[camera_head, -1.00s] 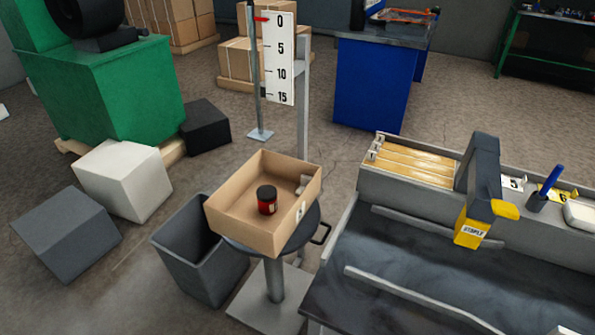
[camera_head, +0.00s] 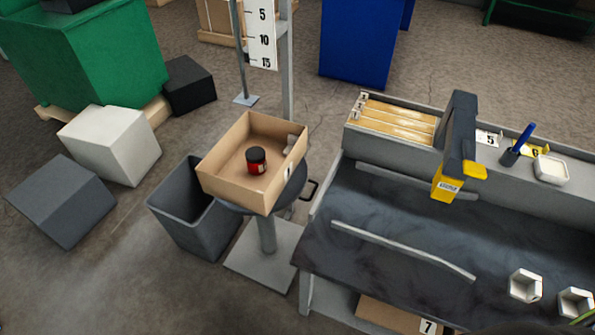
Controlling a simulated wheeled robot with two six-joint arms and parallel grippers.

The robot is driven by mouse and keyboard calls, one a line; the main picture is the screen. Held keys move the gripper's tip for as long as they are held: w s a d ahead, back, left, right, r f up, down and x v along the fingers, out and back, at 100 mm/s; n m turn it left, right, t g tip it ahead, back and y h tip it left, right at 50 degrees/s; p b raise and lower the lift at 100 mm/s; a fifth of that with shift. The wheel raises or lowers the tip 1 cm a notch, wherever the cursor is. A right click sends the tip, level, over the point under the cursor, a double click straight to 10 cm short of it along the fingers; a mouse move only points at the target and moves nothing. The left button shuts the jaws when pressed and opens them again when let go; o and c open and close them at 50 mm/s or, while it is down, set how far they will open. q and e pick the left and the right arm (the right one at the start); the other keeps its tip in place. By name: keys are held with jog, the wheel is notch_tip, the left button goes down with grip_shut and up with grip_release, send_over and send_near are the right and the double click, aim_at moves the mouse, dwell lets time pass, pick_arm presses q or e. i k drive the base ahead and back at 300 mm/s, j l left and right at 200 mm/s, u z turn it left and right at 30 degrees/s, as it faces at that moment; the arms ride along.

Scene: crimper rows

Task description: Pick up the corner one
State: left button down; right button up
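An open cardboard box (camera_head: 228,187) sits on a round stand left of the workbench. In it a red jar with a black lid (camera_head: 257,161) stands near the middle. A small pale item (camera_head: 293,143) is at the box's right inner corner, too small to identify. On the bench's front right are two white open holders (camera_head: 525,286) and (camera_head: 575,302), the second near the picture's corner. A thin green item (camera_head: 584,317) shows beside it, cut off by the edge. I cannot tell which thing is the corner one. Neither of my grippers is in view.
The dark benchtop (camera_head: 370,215) has a loose-looking grey rail (camera_head: 400,249) across it. A yellow and dark stapler-like tool (camera_head: 447,184) overhangs it. A grey bin (camera_head: 190,225) and grey and white blocks (camera_head: 110,145) stand on the floor at left.

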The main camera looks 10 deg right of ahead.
aim_at(526, 285)
jog(key=z, duration=2.3)
jog(key=u, duration=0.45)
jog(key=j+u, duration=0.1)
jog(key=u, duration=0.3)
jog(key=j+u, duration=0.1)
jog(key=u, duration=0.8)
jog(key=j+u, duration=0.15)
jog(key=u, duration=0.25)
jog(key=k+l+z, duration=0.1)
jog(key=l, duration=0.45)
jog(key=k+l+z, duration=0.1)
jog(key=l, duration=0.5)
